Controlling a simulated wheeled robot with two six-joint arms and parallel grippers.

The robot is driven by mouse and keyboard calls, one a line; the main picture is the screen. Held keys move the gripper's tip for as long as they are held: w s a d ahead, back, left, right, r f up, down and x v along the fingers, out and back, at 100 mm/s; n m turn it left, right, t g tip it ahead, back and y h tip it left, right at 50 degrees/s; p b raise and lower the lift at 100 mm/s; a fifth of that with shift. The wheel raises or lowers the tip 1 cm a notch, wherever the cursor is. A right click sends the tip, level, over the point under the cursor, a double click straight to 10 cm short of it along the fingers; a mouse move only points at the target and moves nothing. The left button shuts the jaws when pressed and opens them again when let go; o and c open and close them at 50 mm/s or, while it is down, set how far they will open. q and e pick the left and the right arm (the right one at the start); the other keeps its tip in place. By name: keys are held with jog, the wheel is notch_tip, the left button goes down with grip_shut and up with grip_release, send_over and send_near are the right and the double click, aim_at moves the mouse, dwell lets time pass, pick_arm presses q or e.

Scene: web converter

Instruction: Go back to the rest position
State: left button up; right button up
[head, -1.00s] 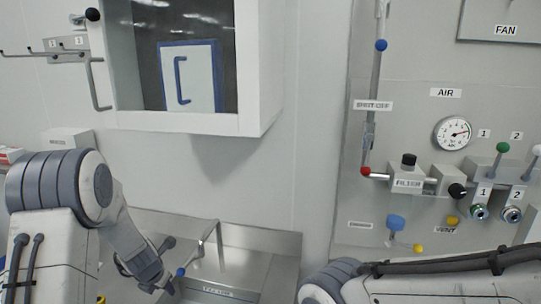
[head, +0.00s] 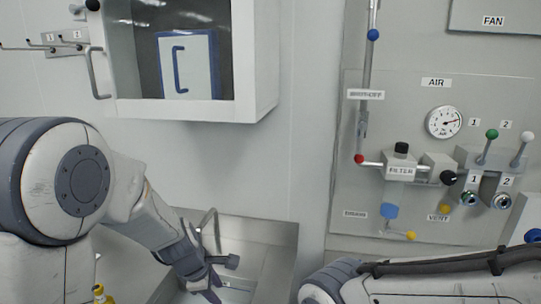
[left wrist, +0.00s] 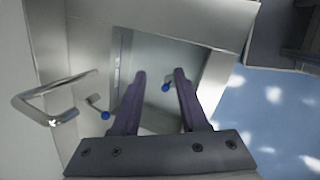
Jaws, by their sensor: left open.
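My left arm comes in from the left in the head view, with its gripper (head: 208,288) low in front of a steel sink-like unit (head: 275,238). In the left wrist view the gripper (left wrist: 160,74) is open, its two purple fingers apart with nothing between them. A bent metal spout or handle (left wrist: 45,103) is to the left of the fingers, and small blue knobs (left wrist: 105,115) show near them. My right arm lies along the bottom right of the head view; its gripper is outside the picture.
A white wall cabinet (head: 185,108) with a dark window and a blue-handled panel hangs above. A panel with valves and an AIR gauge (head: 444,122) fills the right wall. Hooks (head: 60,38) stick out at upper left. The wall between is clear.

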pick_arm(q)
jog(key=s+d+r+m+g+b, duration=0.1)
jog(key=s+d+m+g+b, duration=0.1)
jog(key=s+d+m, duration=0.7)
jog(key=s+m+g+y+b, duration=0.1)
jog(key=s+m+b, duration=0.1)
jog(key=s+m, duration=1.4)
jog(key=shift+s+a+r+m+g+b, duration=0.25)
jog(key=shift+a+m+g+b, duration=0.1)
jog(key=shift+m, duration=0.25)
